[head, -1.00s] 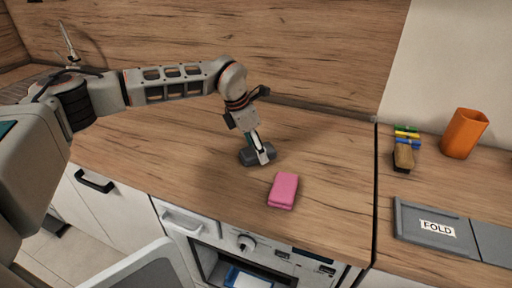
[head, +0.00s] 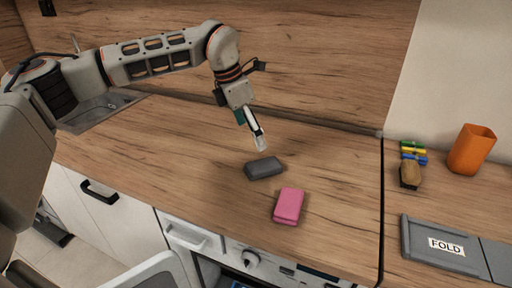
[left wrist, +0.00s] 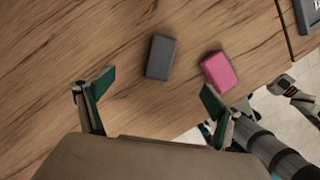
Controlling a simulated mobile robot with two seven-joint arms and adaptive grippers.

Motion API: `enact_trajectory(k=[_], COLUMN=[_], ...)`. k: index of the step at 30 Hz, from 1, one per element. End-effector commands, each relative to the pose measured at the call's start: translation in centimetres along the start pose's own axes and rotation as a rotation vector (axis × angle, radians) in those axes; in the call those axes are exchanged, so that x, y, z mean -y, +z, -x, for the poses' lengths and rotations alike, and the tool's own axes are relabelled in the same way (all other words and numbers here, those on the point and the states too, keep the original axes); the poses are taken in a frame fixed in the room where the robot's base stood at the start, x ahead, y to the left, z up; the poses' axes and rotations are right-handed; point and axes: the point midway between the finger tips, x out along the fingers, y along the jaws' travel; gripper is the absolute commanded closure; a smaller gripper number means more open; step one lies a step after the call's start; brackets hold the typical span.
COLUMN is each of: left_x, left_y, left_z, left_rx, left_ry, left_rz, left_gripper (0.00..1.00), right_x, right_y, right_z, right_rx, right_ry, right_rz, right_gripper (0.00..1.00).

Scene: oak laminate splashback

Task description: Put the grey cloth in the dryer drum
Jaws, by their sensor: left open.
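The grey cloth (head: 264,168) is a small dark folded block flat on the wooden counter, left of and behind the pink cloth. It also shows in the left wrist view (left wrist: 160,57). My left gripper (head: 259,144) is open and empty above and behind the grey cloth, apart from it. In the left wrist view its fingers (left wrist: 157,88) are spread, with the grey cloth beyond their tips. The dryer (head: 250,262) is under the counter's front edge. Its opening is mostly cut off by the picture's bottom edge.
The pink cloth (head: 288,205) lies close to the grey one. An open door (head: 155,272) stands at the lower left. At right are a FOLD tray (head: 425,258), an orange cup (head: 471,149), a brush (head: 410,173) and coloured pegs (head: 413,146). The counter's left part is clear.

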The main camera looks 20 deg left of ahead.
Motion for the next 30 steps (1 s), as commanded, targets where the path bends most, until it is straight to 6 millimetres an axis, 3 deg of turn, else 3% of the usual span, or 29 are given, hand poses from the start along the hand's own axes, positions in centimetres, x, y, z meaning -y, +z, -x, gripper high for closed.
enact_trajectory(k=[5,18,24,30], left_x=[0.5,1.9,2.3,2.2], left_y=[0.5,2.4,2.8,2.5], left_z=[-1.2,-4.7,-5.3,-6.5], left_rx=[-0.057,-0.074,-0.027,-0.019], left_ry=[0.049,0.345,0.419,0.433], left_rz=[0.243,1.199,1.432,1.476], left_gripper=[0.04,0.04,0.04,0.04], right_x=[-0.1,-0.2,-0.2,-0.3], right_y=[-0.3,-1.2,-1.4,-1.5], right_z=[0.2,0.6,0.7,0.7], right_rx=[-0.002,-0.006,-0.006,-0.006], right_ry=[0.000,0.002,0.002,0.002], right_rz=[0.000,0.001,0.001,0.002], right_gripper=[0.60,0.60,0.60,0.60])
